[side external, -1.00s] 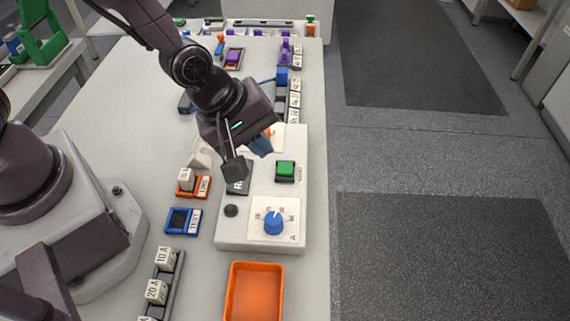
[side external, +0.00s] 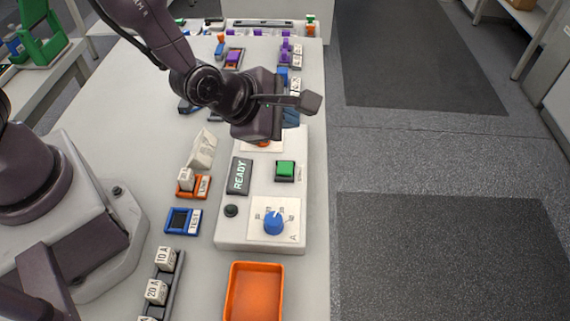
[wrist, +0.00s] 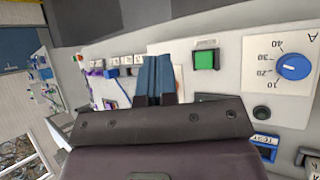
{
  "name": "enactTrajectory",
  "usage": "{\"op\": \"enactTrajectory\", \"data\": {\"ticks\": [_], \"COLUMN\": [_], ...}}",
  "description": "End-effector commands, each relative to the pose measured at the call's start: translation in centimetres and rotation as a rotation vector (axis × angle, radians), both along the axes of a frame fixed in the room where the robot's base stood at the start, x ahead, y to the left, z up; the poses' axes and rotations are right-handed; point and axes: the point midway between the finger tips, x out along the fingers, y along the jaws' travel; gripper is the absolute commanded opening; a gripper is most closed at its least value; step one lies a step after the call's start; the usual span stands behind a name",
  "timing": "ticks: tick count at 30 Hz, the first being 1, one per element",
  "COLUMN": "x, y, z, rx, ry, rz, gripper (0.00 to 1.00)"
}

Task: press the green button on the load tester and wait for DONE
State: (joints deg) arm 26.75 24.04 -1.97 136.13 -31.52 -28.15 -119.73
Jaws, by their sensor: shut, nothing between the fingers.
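The load tester (side external: 258,236) is a white box on the bench. Its green button (side external: 285,169) stands clear on top, and its display (side external: 239,176) reads READY. In the wrist view the green button (wrist: 206,59) is right of the fingers. My gripper (wrist: 155,60) is shut and empty, its blue fingers side by side. In the side view my gripper's body is over the far end of the tester, apart from the button, and the fingertips are hidden there.
A blue dial (side external: 273,224) and a black knob (side external: 231,211) are on the tester's near part. An orange tray (side external: 254,291) lies in front. A blue TEST holder (side external: 182,220) and an orange holder (side external: 192,188) stand left. Several labelled blocks line the bench.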

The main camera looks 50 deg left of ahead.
Motion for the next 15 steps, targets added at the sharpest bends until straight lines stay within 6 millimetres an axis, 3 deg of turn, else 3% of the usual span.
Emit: {"op": "enactTrajectory", "data": {"ticks": [15], "x": [-0.1], "y": [0.0], "z": [-6.4], "rx": [0.002], "ry": [0.005], "rz": [0.000], "gripper": [0.00]}}
